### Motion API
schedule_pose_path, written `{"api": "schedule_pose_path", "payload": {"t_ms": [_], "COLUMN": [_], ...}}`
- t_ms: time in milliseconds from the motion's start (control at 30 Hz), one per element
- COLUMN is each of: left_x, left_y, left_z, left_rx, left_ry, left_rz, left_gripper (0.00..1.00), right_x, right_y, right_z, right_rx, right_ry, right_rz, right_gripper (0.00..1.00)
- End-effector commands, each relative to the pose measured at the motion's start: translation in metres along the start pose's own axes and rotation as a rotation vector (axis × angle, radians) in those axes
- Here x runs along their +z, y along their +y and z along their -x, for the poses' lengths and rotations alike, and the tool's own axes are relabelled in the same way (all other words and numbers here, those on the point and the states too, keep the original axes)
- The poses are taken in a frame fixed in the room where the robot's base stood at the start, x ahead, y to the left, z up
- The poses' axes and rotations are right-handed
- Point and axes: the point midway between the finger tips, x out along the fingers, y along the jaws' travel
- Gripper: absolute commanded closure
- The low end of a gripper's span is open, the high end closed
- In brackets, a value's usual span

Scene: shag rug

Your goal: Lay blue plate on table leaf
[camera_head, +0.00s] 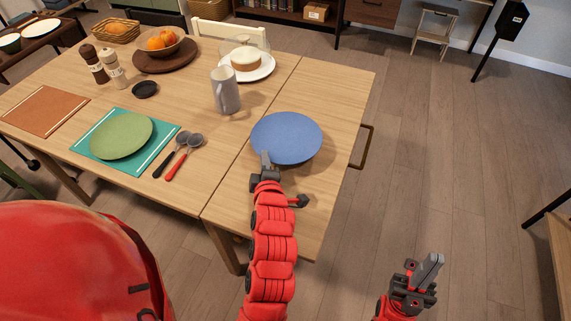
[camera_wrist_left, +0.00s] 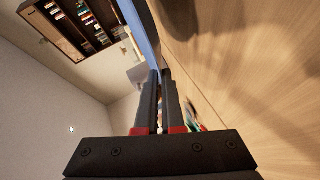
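The blue plate (camera_head: 287,137) is over the table leaf (camera_head: 347,98), the right-hand end section of the wooden table. It looks about level. Its near-left rim is at the fingers of my left gripper (camera_head: 265,160). In the left wrist view, the plate shows edge-on as a blue strip (camera_wrist_left: 141,28) between the nearly closed fingers (camera_wrist_left: 160,98), with wood and shadow beside it. I cannot tell whether the plate touches the leaf. My right gripper (camera_head: 430,268) is away from the table, above the floor, with no object visible in it; its finger gap is unclear.
A grey mug (camera_head: 225,91) stands left of the plate. A green plate (camera_head: 121,135) on a teal mat and two spoons (camera_head: 178,155) lie further left. A white plate with a cake (camera_head: 246,62) is behind. The leaf's near end is clear.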

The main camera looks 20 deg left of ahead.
Motion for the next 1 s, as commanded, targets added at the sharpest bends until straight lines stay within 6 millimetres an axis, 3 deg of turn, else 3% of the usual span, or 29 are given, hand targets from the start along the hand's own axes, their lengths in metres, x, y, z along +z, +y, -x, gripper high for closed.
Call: {"api": "schedule_pose_path", "payload": {"t_ms": [200,467,700,1000], "left_x": [0.035,0.052,0.061,0.062], "left_y": [0.020,0.025,-0.007,-0.009], "left_z": [-0.029,-0.044,-0.053,-0.054], "left_rx": [-0.001,-0.004,-0.006,-0.003], "left_ry": [0.000,0.000,0.000,0.000], "left_rz": [-0.001,-0.001,-0.002,0.001], "left_gripper": [1.00,1.00,1.00,1.00], "right_x": [-0.001,-0.002,-0.003,-0.002], "right_y": [0.000,0.000,0.001,0.001], "right_z": [-0.007,-0.009,-0.014,-0.013], "right_rx": [0.000,0.000,0.000,0.000], "right_ry": [0.002,0.002,0.002,0.002], "right_rz": [0.000,0.000,0.000,0.000], "right_gripper": [1.00,1.00,1.00,1.00]}}
